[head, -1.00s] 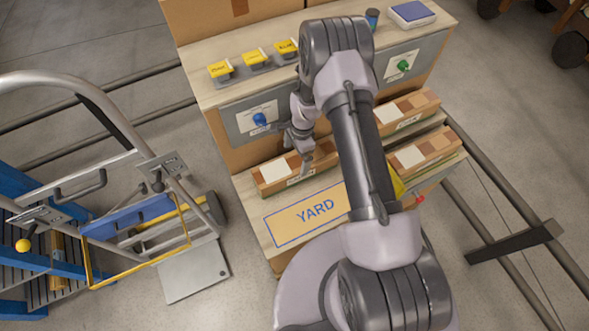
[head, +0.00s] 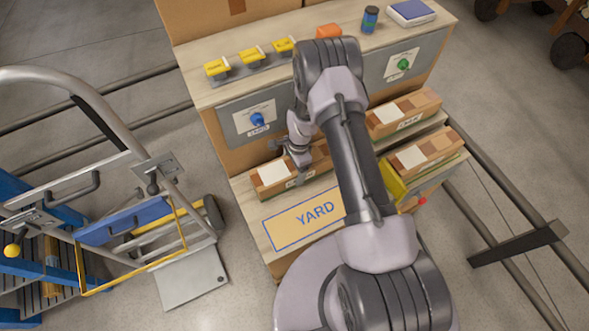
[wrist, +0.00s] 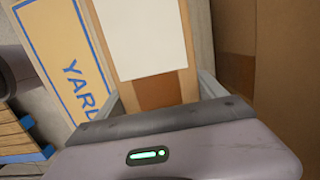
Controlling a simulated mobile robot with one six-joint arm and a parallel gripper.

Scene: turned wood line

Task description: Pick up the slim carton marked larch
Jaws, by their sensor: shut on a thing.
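My gripper (head: 298,163) is shut on a slim carton (head: 272,176) at the left of the low shelf, gripping across its width. The carton is brown with a white label on top and darker patches. In the wrist view the carton (wrist: 157,88) runs away between my two fingers (wrist: 160,90). The marking on its front face is too small and partly covered to read. It appears still at shelf level; I cannot tell whether it is clear of the surface. Two similar cartons lie to the right, an upper one (head: 404,112) and a lower one (head: 425,153); their front words are not clearly legible.
A YARD plate (head: 305,219) lies in front of the carton. The upper counter (head: 345,50) holds yellow-topped pieces, an orange block (head: 328,31), a blue-green can (head: 370,19) and a blue-topped device (head: 411,12). A hand truck (head: 140,225) stands at left.

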